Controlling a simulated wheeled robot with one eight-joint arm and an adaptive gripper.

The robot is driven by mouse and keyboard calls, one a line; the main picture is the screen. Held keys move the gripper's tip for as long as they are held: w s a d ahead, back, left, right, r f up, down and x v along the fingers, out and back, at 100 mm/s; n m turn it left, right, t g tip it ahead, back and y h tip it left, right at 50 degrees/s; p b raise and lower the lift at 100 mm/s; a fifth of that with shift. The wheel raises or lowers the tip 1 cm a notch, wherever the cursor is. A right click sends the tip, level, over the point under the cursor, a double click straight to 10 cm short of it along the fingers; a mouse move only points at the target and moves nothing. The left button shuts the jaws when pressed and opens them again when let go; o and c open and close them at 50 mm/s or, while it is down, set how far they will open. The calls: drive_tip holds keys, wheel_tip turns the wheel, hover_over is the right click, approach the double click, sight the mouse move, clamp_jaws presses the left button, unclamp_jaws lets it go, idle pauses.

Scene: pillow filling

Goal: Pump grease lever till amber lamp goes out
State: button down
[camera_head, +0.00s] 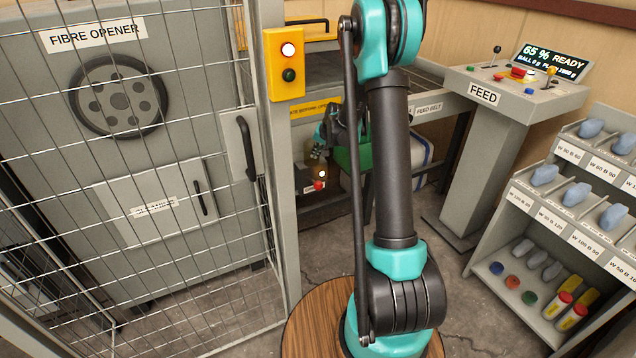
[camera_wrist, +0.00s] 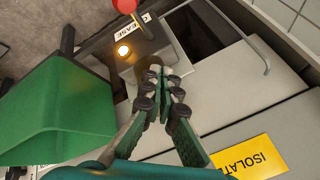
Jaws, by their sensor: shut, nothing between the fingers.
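The grease unit is a small grey box with a "EASE" label visible (camera_wrist: 131,28) in the wrist view. Its amber lamp (camera_wrist: 124,51) is lit, and the lamp also glows in the head view (camera_head: 322,174). The grease lever has a red knob (camera_wrist: 125,4), cut by the top edge of the wrist view; the knob also shows just below the lamp in the head view (camera_head: 319,186). My gripper (camera_wrist: 158,75) is shut and empty. Its tips appear just below the box in the wrist picture, apart from the knob. In the head view my gripper (camera_head: 319,153) is small and partly hidden.
A yellow "ISOLATE" label (camera_wrist: 252,160) marks a grey panel at right. A wire mesh fence (camera_head: 190,250), the feed console (camera_head: 485,115) and a rack of blue weights (camera_head: 560,215) stand around me.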

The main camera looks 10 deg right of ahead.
sight(319, 182)
drive_tip(key=shift+s+d+f, duration=0.1)
drive_tip(key=shift+s+f, duration=0.25)
drive_tip(key=shift+f, duration=1.05)
drive_tip(key=shift+s+d+f, duration=0.15)
drive_tip(key=shift+s+f, duration=0.2)
drive_tip(key=shift+f, duration=1.1)
drive_tip(key=shift+s+d+f, duration=0.1)
drive_tip(key=shift+s+f, duration=0.25)
drive_tip(key=shift+f, duration=1.05)
drive_tip(key=shift+f, duration=0.1)
drive_tip(key=shift+s+f, duration=0.1)
drive_tip(key=shift+f, duration=0.2)
